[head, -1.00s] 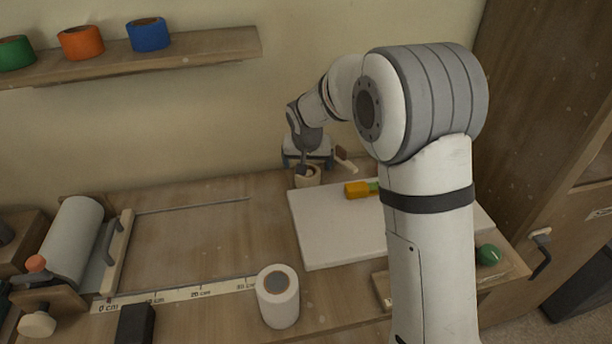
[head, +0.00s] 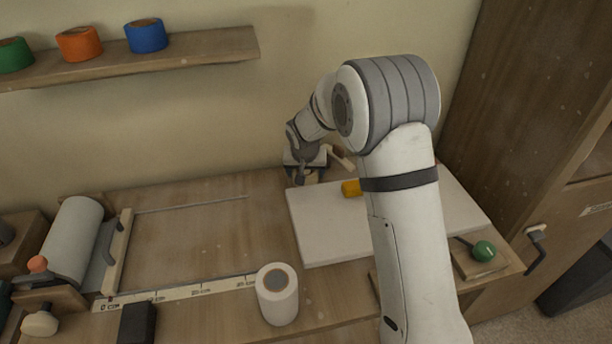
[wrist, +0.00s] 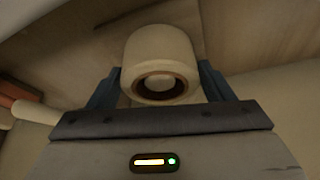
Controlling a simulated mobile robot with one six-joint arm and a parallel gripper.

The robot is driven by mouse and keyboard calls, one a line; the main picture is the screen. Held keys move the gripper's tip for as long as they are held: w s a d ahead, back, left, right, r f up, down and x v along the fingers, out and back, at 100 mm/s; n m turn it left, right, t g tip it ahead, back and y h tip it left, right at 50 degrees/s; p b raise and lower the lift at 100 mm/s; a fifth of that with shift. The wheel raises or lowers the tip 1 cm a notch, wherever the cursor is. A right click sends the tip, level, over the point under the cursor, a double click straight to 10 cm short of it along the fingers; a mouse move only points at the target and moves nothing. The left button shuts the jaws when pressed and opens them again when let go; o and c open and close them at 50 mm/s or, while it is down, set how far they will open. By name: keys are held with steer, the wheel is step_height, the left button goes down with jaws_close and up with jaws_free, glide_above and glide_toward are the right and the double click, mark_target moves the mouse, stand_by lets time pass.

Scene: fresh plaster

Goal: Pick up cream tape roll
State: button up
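The cream tape roll (wrist: 160,52) is between the two fingers of my gripper (wrist: 160,82) in the wrist view. Its open end with a brown core ring faces the camera, and a finger lies against each side. In the head view my gripper (head: 304,178) is at the back of the workbench, by the back left corner of the white board. There the roll is mostly hidden by the fingers and is hard to make out. My gripper looks shut on the roll.
A white roll (head: 277,296) stands at the bench front. A white board (head: 330,232) bears a yellow-orange object (head: 351,188), partly behind my arm. A brush-like tool (head: 341,158) is right of the gripper. A shelf (head: 200,48) with coloured rolls hangs at upper left.

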steer(key=c, duration=0.7)
steer(key=shift+o, duration=0.2)
